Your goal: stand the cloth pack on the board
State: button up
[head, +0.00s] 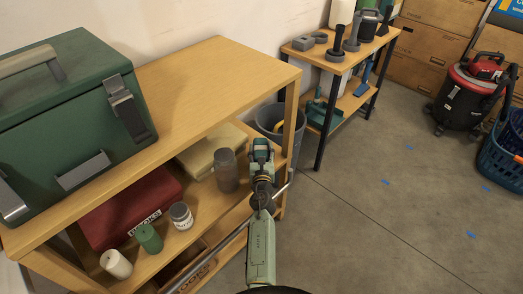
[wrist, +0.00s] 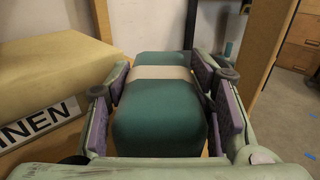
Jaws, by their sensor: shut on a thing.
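The cloth pack (wrist: 158,112) is dark green with a pale band around it. In the wrist view it lies between the purple-padded fingers of my gripper (wrist: 165,95), which is shut on it. In the head view the pack (head: 262,144) shows small at the tip of my gripper (head: 262,155), at the right end of the wooden shelf unit. A wooden shelf board (head: 205,212) runs below the unit's top. I cannot tell whether the pack touches that board, and its underside is hidden.
A cream box (head: 211,150), labelled "...NEN" in the wrist view (wrist: 50,70), stands close left. A dark jar (head: 227,171), a smaller jar (head: 181,216), green and white cylinders, and a red box (head: 128,205) share the shelf. A wooden post (head: 290,120) stands right.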

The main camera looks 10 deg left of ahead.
jog(key=shift+f, duration=0.1)
jog(key=shift+f+b, duration=0.35)
jog(key=shift+b, duration=0.05)
jog(key=shift+f+b, duration=0.3)
jog(key=o, duration=1.4)
jog(key=shift+r, duration=0.1)
jog(key=shift+c, duration=0.2)
jog(key=shift+s, duration=0.1)
jog(key=shift+s+d+p, duration=0.2)
jog(key=shift+s+p, duration=0.1)
jog(key=shift+s, duration=0.85)
jog(key=shift+s+d+p, duration=0.15)
jog(key=shift+s+p, duration=0.1)
jog(key=shift+s, duration=0.85)
jog(key=shift+s+d+p, duration=0.2)
jog(key=shift+s+p, duration=0.1)
jog(key=shift+s, duration=0.85)
jog(key=s+d+b, duration=0.2)
jog(key=s+d, duration=0.3)
jog(key=d, duration=0.3)
jog(key=shift+s, duration=0.4)
